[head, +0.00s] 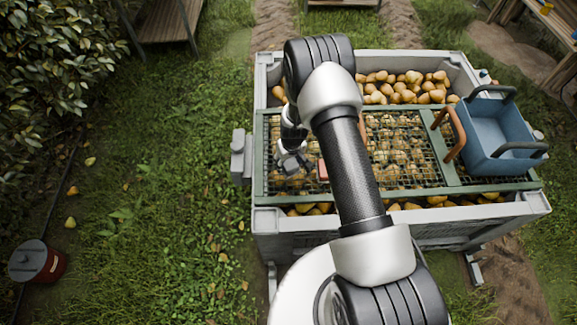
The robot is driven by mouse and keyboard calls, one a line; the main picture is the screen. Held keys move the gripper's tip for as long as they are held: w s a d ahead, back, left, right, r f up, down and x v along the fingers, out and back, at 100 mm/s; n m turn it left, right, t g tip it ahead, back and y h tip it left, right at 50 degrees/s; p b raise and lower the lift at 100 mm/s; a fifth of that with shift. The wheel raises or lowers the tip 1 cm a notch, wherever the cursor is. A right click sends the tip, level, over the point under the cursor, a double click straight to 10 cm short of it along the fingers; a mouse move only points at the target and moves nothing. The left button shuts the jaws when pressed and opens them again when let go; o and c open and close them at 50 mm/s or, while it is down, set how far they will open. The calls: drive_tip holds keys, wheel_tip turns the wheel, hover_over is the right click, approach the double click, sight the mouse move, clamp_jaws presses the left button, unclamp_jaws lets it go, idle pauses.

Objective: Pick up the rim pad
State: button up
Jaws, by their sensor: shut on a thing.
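The rim pad (322,170) shows as a small reddish block above the green-framed wire mesh, next to my arm, which may hide part of it. My gripper (308,167) is at the left part of the mesh, shut on this block. The fingertips are small and partly unclear in this view. I cannot tell whether the pad touches the mesh.
A large grey crate (400,223) of pears bears the mesh (410,150) on its rim. A blue tub (487,130) with dark and brown handles sits at its right. A red bucket (55,266) stands on the grass at lower left. Grass left of the crate is mostly open.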

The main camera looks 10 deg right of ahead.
wheel_tip(320, 180, up, 14)
drive_tip(key=p, duration=0.3)
drive_tip(key=shift+r, duration=0.15)
